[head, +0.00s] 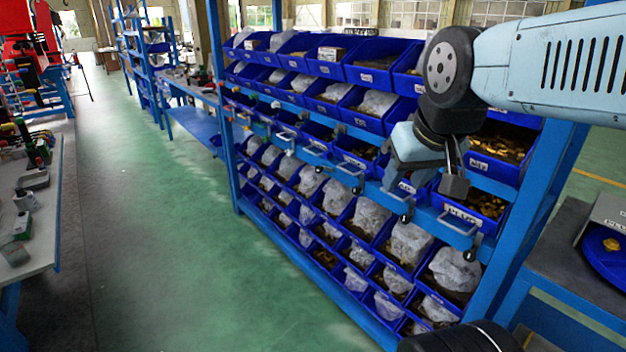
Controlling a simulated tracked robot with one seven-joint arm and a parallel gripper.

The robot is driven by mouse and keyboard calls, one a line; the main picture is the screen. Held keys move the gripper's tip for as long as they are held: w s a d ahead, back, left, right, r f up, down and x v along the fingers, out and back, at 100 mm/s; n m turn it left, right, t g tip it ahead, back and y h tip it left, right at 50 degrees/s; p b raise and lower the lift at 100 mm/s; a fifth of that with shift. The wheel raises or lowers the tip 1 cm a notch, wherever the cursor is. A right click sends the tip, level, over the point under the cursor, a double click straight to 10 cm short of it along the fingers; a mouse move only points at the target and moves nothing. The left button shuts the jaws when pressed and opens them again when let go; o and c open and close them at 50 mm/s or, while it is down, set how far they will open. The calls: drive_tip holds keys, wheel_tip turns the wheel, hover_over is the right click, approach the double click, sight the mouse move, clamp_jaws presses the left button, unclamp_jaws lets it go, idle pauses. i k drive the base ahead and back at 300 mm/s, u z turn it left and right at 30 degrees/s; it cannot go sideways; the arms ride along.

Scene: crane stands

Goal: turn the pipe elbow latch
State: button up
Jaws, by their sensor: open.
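A row of blue latch bars with small dark levers runs along the middle of the blue bin rack. One dark lever (406,217) hangs just below and left of my gripper, and another lever (471,254) hangs at the right end, below it. I cannot read which latch belongs to the pipe elbow; the label behind my gripper is partly covered. My gripper (452,184) is open and empty, pointing down in front of the rack's right part. It hides some bins and part of the latch row. I cannot tell whether it touches a bar.
Blue bins (372,78) of bagged parts fill the rack above and below the latch row. A blue rack post (524,240) stands to the right, beside a dark table (572,262). A workbench (45,215) stands far left. The green floor (190,220) between is clear.

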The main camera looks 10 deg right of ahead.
sight(318, 170)
drive_tip(key=k, duration=0.95)
drive_tip(key=u, duration=0.35)
drive_tip(key=i, duration=0.65)
drive_tip(key=u, duration=0.5)
drive_tip(key=i, duration=0.9)
drive_tip(key=z, duration=0.55)
